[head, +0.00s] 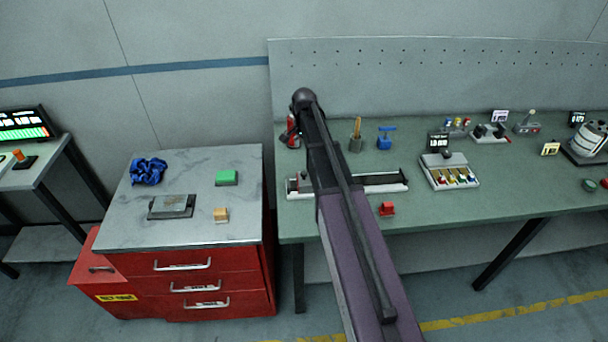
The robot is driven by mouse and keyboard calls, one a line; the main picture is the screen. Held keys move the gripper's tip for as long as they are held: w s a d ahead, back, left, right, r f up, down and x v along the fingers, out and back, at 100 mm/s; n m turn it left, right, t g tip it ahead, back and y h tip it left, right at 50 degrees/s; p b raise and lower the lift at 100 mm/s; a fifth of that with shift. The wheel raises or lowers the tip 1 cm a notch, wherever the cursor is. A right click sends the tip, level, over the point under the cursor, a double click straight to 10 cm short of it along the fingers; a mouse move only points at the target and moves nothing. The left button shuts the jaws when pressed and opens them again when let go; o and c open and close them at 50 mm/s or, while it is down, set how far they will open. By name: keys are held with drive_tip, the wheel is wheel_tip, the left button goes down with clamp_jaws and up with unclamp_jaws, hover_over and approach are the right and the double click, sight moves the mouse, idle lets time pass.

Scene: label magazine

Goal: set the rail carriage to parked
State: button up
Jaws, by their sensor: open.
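A long, low rail unit (385,187) with a pale body and a dark slot lies on the green workbench, left of its middle. Its left end, with small fittings, shows to the left of my arm. My arm crosses in front of the rail and hides a stretch of it. I cannot make out the carriage or any parked mark; the carriage may be behind my arm. My gripper cannot be seen in the head view.
A red drawer cabinet (190,280) stands left. A pegboard (430,85) rises behind.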

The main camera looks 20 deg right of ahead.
sight(304, 172)
drive_tip(key=shift+f+b, duration=5.55)
drive_tip(key=shift+f, duration=0.3)
clamp_jaws()
